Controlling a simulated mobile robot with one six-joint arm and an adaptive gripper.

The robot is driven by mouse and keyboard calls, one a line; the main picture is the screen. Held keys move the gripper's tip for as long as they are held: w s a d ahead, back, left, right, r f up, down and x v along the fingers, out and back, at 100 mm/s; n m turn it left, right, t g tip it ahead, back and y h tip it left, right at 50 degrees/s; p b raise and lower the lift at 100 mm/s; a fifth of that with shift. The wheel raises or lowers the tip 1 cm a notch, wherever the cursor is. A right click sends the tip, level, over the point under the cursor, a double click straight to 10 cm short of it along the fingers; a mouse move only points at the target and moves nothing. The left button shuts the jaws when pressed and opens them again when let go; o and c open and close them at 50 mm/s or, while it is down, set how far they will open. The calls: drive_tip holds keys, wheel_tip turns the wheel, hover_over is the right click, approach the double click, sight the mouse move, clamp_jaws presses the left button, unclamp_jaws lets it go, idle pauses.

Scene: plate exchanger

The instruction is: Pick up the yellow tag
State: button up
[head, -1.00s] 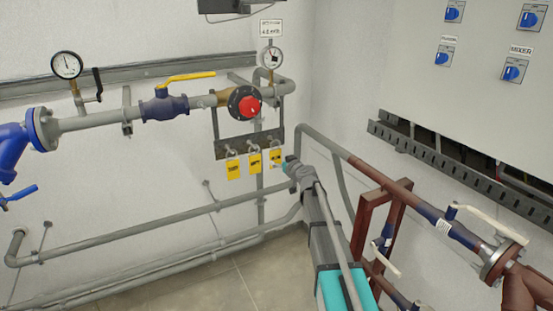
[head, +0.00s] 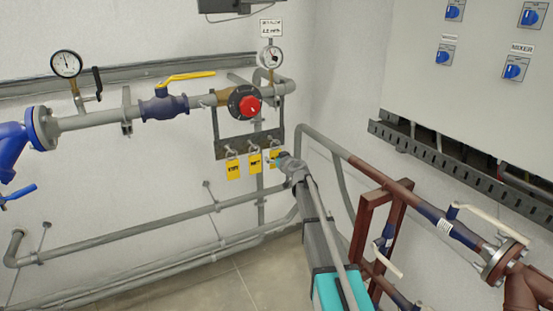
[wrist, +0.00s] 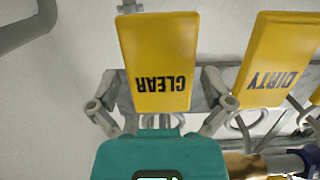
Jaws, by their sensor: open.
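Three yellow tags hang in a row from a dark rack (head: 235,142) on the far wall. The left tag (head: 233,169) and middle tag (head: 255,163) are clear of my arm. My gripper (head: 280,159) is at the right tag (head: 274,156) and covers part of it. In the wrist view, a tag marked CLEAR (wrist: 158,60) appears upside down between the spread fingers of my gripper (wrist: 160,100). The fingers are open, one on each side of its width, with no visible grip on it. A tag marked DIRTY (wrist: 275,60) hangs beside it.
A red-faced round fitting (head: 249,106) and a grey pipe (head: 85,122) with a yellow-handled valve (head: 186,79) are above the tags. A brown pipe and frame (head: 366,215) stand right of my arm. A grey cabinet (head: 480,90) is at upper right.

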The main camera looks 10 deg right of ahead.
drive_tip(key=shift+c, duration=0.3)
drive_tip(key=c, duration=0.9)
drive_tip(key=shift+r, duration=0.1)
drive_tip(key=shift+c, duration=0.2)
drive_tip(key=shift+r+p, duration=0.65)
drive_tip(key=shift+p, duration=0.1)
drive_tip(key=shift+s+d+r, duration=0.1)
drive_tip(key=shift+s, duration=0.25)
drive_tip(key=f+v, duration=0.2)
drive_tip(key=v, duration=1.5)
drive_tip(key=shift+s+f, duration=0.25)
drive_tip(key=shift+f, duration=0.2)
drive_tip(key=r+x, duration=0.1)
drive_tip(key=x, duration=0.8)
drive_tip(key=shift+w+r, duration=0.25)
drive_tip(key=shift+w, duration=0.2)
idle(1.9)
